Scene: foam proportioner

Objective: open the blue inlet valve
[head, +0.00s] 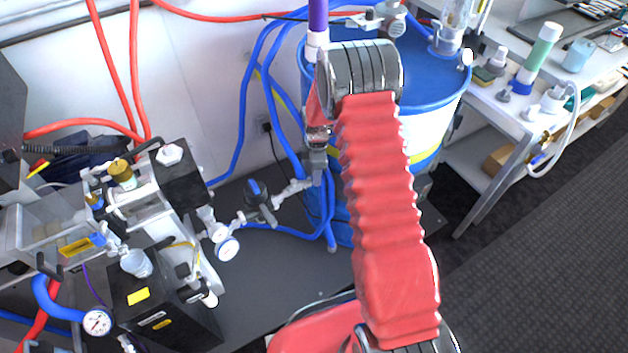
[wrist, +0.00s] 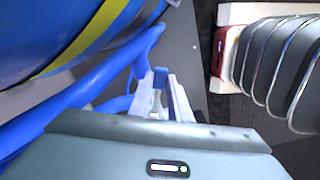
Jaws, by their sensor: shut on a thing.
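My gripper (head: 318,172) points down in front of the blue drum, at the end of a line of pale fittings (head: 292,190). In the wrist view my gripper (wrist: 160,95) has its two pale fingers closed on a small blue piece (wrist: 160,76), which looks like the blue inlet valve's handle. The fingers and wrist hide most of it in the head view, so its angle cannot be told. Left of the gripper, on the same line, stands a dark fitting with a blue part (head: 256,192), apart from the fingers.
The blue drum (head: 428,80) stands close behind my arm. Blue hoses (head: 243,110) loop beside the gripper. A round gauge (head: 228,248) and the proportioner unit (head: 150,200) are at left. A white bench (head: 505,120) is at right. Dark floor (head: 540,260) is clear at lower right.

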